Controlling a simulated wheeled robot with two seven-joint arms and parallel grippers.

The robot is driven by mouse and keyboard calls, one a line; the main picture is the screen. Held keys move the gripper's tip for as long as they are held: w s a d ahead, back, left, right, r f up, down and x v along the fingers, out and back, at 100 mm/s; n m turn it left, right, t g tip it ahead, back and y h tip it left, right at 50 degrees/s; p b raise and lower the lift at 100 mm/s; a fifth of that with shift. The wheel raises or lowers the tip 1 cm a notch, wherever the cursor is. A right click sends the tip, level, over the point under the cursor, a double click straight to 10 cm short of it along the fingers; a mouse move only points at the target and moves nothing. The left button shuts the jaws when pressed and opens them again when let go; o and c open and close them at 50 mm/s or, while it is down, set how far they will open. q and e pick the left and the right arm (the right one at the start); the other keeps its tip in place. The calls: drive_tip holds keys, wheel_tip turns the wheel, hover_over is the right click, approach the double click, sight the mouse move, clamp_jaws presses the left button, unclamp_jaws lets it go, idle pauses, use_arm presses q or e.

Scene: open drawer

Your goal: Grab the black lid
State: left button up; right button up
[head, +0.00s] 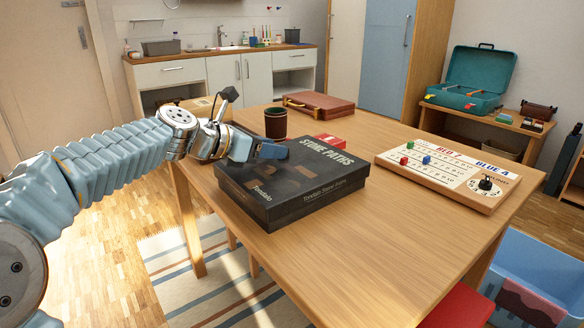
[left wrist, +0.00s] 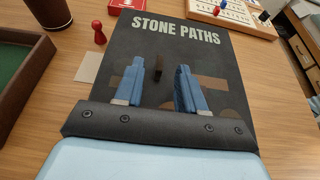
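The black lid (head: 290,172) of the "Stone Paths" game box lies flat on the box on the wooden table. It also fills the middle of the left wrist view (left wrist: 190,55), with its title at the far end. My left gripper (head: 272,150) reaches in from the left over the lid's left part. In the left wrist view its two blue fingers (left wrist: 160,82) stand apart with nothing held between them. I cannot tell whether the fingers touch the lid. My right gripper is in neither view.
A dark cup (head: 275,124) and a red card box (head: 330,141) stand behind the lid. A red pawn (left wrist: 98,32) and a green-lined tray (left wrist: 22,75) lie left of it in the wrist view. A scoreboard (head: 445,175) is at right. The front table is clear.

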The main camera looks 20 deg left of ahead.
use_arm(q)
drive_tip(key=x, duration=0.2)
drive_tip(key=shift+w+d+f, duration=0.1)
drive_tip(key=shift+w+d, duration=0.05)
drive_tip(key=shift+w, duration=0.15)
clamp_jaws()
